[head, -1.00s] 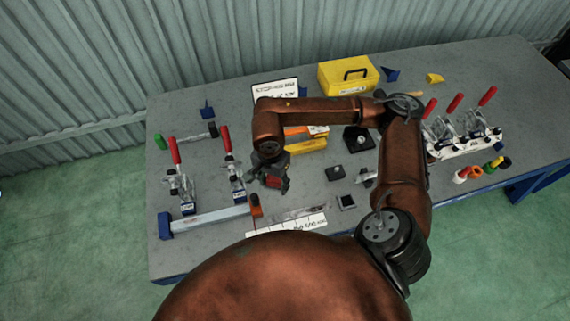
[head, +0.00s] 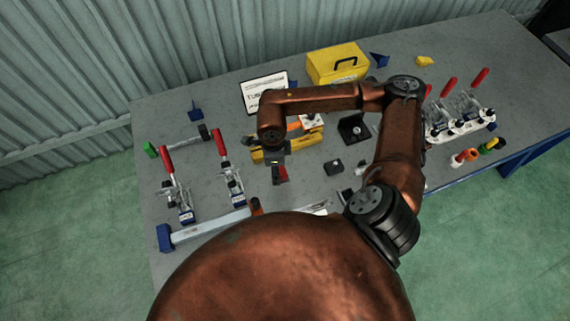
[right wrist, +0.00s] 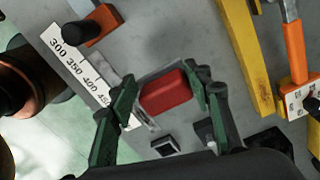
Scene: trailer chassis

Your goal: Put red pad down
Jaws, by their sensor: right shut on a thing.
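The red pad (right wrist: 166,93) is a small rounded block between the two green fingers of my right gripper (right wrist: 160,92) in the right wrist view. The gripper is shut on it. In the head view the red pad (head: 282,174) shows as a small red patch at my right gripper (head: 279,178), over the middle of the grey bench (head: 320,190). I cannot tell whether the pad touches the bench. My left gripper is not in view.
Toggle clamps with red handles (head: 166,160) stand at the left, others on a white plate (head: 462,130) at the right. A yellow case (head: 338,64) stands at the back. A white scale (right wrist: 80,65) and an orange-handled tool (right wrist: 294,50) lie near the gripper.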

